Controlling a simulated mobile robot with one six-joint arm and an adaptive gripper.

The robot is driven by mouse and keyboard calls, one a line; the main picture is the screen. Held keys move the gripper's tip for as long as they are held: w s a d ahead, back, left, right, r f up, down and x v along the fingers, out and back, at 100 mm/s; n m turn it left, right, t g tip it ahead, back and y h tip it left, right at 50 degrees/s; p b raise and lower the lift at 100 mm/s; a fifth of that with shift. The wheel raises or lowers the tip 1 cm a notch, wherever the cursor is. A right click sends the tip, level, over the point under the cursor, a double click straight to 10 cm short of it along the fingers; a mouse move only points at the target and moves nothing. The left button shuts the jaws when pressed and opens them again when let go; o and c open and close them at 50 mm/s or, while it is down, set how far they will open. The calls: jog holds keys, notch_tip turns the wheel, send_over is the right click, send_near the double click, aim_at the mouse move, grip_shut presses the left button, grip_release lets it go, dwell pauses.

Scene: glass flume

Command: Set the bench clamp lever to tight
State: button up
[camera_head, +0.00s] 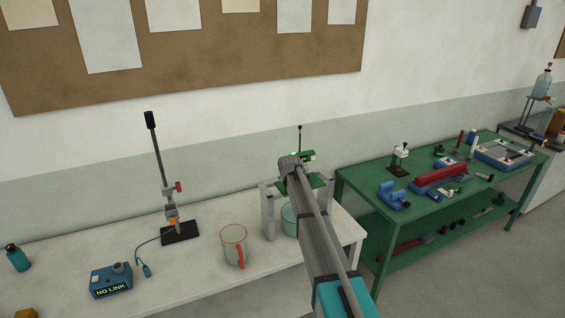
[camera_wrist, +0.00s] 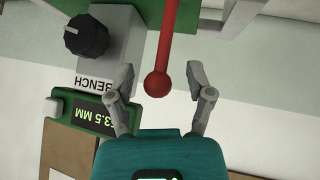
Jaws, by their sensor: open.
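The clamp lever (camera_wrist: 158,82) is a red rod with a round red ball at its end, seen in the wrist view. The ball lies between the two fingers of my gripper (camera_wrist: 160,72), which is open with a gap showing on both sides. A grey-white block labelled BENCH (camera_wrist: 122,50) with a black knob (camera_wrist: 86,36) is to the left of the lever. In the head view my arm covers most of the green fixture (camera_head: 318,181) on the white table, and I cannot make out the lever there.
A green display (camera_wrist: 80,122) reading in MM is close beside my left finger in the wrist view. In the head view a clear jug (camera_head: 233,243), a clamp stand (camera_head: 180,232) and a NO LINK box (camera_head: 110,281) stand left of my arm. A green workbench (camera_head: 352,185) is to the right.

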jog(key=s+d+f+m+g+b, duration=0.1)
jog(key=s+f, duration=0.5)
jog(key=s, duration=0.9)
jog(key=s+d+f+m+g+b, duration=0.1)
jog(key=s+d+f+g+b, duration=0.3)
jog(key=s, duration=1.2)
jog(key=s+d+f+m+g+b, duration=0.1)
jog(key=s+d+f+g+b, duration=0.2)
jog(key=s+f+b, duration=0.5)
jog(key=s, duration=0.8)
jog(key=shift+f+g, duration=0.15)
jog(key=shift+g, duration=0.25)
jog(key=shift+d, duration=0.15)
